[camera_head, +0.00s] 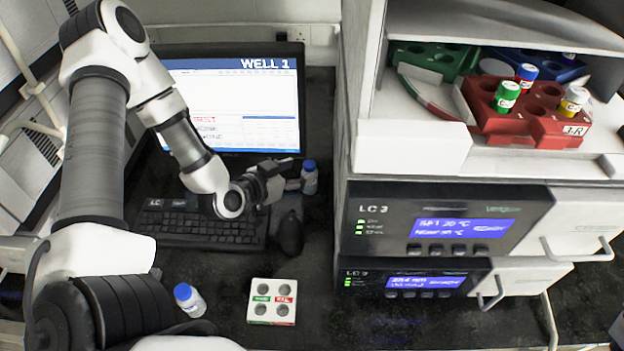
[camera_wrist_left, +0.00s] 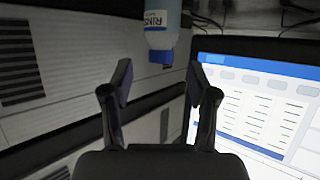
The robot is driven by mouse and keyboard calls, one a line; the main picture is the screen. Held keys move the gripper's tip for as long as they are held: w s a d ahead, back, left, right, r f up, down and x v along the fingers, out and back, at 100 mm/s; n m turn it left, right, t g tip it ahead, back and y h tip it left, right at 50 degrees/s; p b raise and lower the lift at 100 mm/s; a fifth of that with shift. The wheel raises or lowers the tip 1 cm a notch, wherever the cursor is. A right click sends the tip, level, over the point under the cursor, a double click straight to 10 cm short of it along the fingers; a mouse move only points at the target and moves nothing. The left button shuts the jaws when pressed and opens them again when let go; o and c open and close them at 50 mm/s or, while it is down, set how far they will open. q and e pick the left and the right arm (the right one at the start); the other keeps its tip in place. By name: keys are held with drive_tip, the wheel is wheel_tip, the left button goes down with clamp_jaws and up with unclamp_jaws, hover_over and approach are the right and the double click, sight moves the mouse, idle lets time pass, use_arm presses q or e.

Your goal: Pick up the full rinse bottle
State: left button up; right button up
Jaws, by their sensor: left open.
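A bottle with a blue cap (camera_head: 309,180) stands upright on the dark bench, right of the monitor's lower corner. In the left wrist view a bottle (camera_wrist_left: 157,20) with a blue cap and a label reading "RINS…" shows upside down, just beyond the fingertips. My left gripper (camera_head: 282,178) is open and empty, close to the left side of that bottle; its two fingers also show in the wrist view (camera_wrist_left: 159,82). I cannot tell the fill of either. My right gripper is not in view.
A keyboard (camera_head: 200,231) and a mouse (camera_head: 291,233) lie below the monitor (camera_head: 235,100). A white block with round wells (camera_head: 272,302) lies in front. The LC instrument stack (camera_head: 445,225) stands at right, with a red vial rack (camera_head: 530,122) above.

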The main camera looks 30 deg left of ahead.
sight(306, 166)
use_arm(q)
drive_tip(key=x, duration=0.5)
drive_tip(key=shift+w, duration=0.3)
drive_tip(key=shift+s+r, duration=0.1)
drive_tip(key=shift+c, duration=1)
drive_tip(key=c, duration=0.8)
